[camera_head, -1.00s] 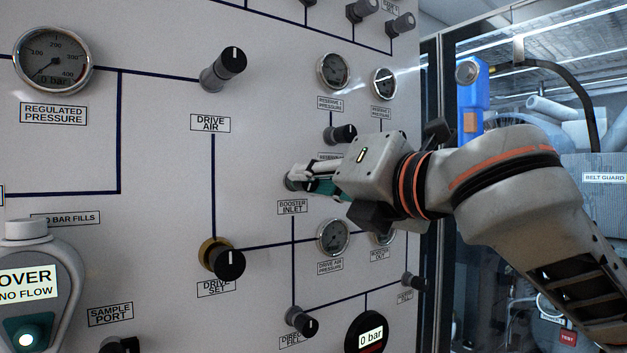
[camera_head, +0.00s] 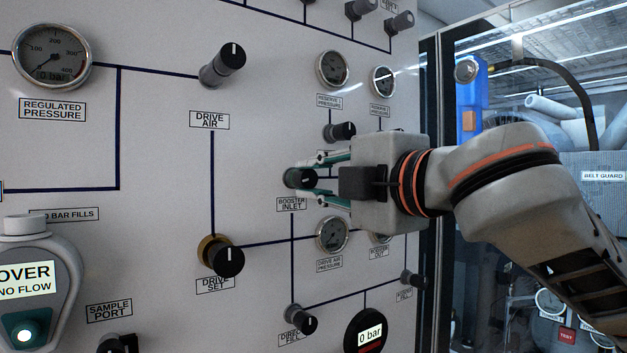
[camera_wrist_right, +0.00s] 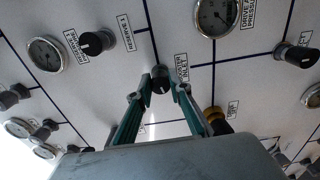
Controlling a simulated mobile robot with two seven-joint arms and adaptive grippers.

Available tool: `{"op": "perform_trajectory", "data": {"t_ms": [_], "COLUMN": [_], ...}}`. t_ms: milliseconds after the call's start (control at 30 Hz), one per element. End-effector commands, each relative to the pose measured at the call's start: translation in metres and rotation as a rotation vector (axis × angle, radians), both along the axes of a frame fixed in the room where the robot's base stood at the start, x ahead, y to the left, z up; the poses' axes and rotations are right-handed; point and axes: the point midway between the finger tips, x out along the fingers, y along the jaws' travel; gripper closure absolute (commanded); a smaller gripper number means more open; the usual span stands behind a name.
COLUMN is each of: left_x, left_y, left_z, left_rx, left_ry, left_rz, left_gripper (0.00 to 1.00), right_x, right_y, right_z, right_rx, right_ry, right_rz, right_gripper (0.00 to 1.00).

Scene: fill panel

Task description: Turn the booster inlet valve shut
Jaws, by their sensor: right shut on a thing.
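The booster inlet valve knob (camera_head: 299,178) is a dark round knob on the white panel, just above its "BOOSTER INLET" label (camera_head: 291,205). My right gripper (camera_head: 308,178) has one finger above and one below the knob and is shut on it. In the right wrist view the knob (camera_wrist_right: 161,79) sits between the tips of the two green-padded fingers (camera_wrist_right: 162,84). The knob's pointer mark is too small to read. My left gripper is not in view.
The drive air knob (camera_head: 223,65) and drive set knob (camera_head: 222,257) stand out to the left. A reserve knob (camera_head: 340,132) is just above my right gripper, and the drive air pressure gauge (camera_head: 332,236) is just below. A glass-fronted enclosure (camera_head: 500,70) is at the right.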

Motion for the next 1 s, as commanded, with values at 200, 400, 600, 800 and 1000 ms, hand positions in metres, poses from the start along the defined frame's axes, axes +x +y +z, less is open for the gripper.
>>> {"op": "perform_trajectory", "data": {"t_ms": [200, 400, 600, 800, 1000], "left_x": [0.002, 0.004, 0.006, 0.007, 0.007], "left_y": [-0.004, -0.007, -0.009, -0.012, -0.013], "left_z": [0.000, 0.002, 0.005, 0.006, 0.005], "left_rx": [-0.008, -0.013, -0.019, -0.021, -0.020], "left_ry": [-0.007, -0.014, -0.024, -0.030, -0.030], "left_rz": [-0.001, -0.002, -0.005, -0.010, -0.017], "left_gripper": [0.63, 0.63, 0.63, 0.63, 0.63], "right_x": [0.000, 0.000, 0.000, 0.000, -0.001], "right_y": [0.000, 0.000, 0.000, 0.001, 0.001], "right_z": [-0.001, -0.002, -0.003, -0.003, -0.003], "right_rx": [0.171, 0.329, 0.487, 0.644, 0.803], "right_ry": [0.115, 0.221, 0.327, 0.433, 0.538], "right_rz": [-0.001, -0.001, 0.000, 0.000, 0.000], "right_gripper": [1.00, 1.00, 1.00, 1.00, 1.00]}}
